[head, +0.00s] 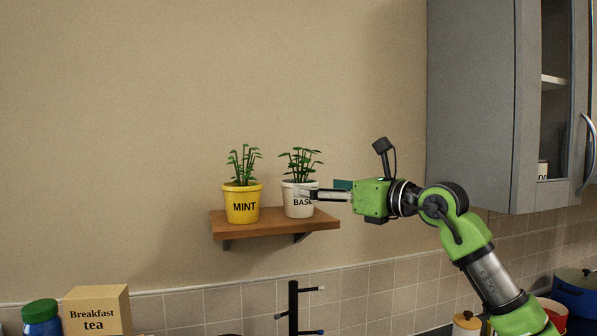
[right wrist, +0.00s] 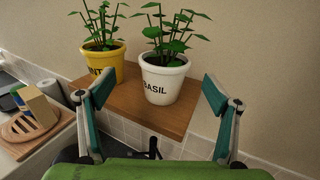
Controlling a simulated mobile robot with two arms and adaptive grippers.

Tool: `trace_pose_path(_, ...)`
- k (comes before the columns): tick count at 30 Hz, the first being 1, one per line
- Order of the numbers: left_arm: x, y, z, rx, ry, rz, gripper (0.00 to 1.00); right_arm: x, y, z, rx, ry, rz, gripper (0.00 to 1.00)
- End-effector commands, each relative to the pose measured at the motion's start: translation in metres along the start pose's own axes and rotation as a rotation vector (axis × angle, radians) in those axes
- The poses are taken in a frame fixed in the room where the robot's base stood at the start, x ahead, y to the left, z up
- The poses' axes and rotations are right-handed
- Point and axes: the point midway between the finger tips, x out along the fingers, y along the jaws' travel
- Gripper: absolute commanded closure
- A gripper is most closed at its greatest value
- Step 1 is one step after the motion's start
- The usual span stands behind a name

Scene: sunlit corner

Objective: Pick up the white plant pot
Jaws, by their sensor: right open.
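The white plant pot (head: 297,203), labelled BASIL with a green leafy plant, stands upright on a small wooden wall shelf (head: 275,226). It also shows in the right wrist view (right wrist: 161,83), ahead of and between the open fingers. My right gripper (head: 305,194) is open and reaches in from the right at the pot's height. In the head view its fingers overlap the pot's right side; I cannot tell whether they touch it. In the right wrist view the right gripper (right wrist: 158,92) looks empty, with the pot beyond its fingertips. My left gripper is not in view.
A yellow MINT pot (head: 242,205) stands close left of the white pot. A grey wall cabinet (head: 472,105) hangs at the right. Below are a tea box (head: 97,312), a jar with a green lid (head: 40,313) and a dark rack (head: 293,305). The wall above is clear.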

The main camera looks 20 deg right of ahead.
Motion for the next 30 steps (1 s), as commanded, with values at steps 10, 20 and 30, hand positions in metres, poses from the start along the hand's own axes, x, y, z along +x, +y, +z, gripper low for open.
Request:
trace_pose_path(10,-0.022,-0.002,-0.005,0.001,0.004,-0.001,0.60,0.029,-0.002,0.005,0.002,0.000,0.002,0.18)
trace_pose_path(20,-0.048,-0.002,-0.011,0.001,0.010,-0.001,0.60,0.067,-0.007,0.004,0.000,-0.002,0.001,0.18)
trace_pose_path(30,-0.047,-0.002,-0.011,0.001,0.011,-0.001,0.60,0.069,-0.007,0.002,-0.001,-0.002,0.001,0.38)
